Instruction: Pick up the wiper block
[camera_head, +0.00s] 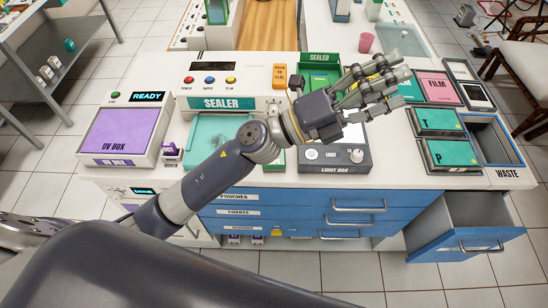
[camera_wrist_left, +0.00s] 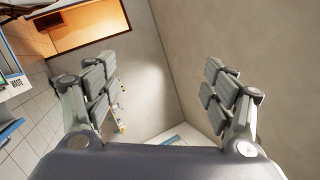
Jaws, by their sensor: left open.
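I cannot surely identify the wiper block in these views. A small purple and white block (camera_head: 171,151) sits on the counter between the UV box and the sealer, but I cannot tell if it is the one. My left gripper (camera_head: 378,85) is open above the light box, at the right of the counter, well apart from that block. In the left wrist view the open fingers (camera_wrist_left: 160,105) are spread wide with nothing between them, and wall and floor show beyond. My right gripper is not in view.
The purple-topped UV box (camera_head: 124,131) stands left and the sealer (camera_head: 220,80) behind the middle. The light box (camera_head: 331,160) is partly covered by my left arm. Green-lidded trays (camera_head: 438,121) and a waste bin (camera_head: 489,137) stand right. A blue-fronted drawer (camera_head: 467,246) juts out below.

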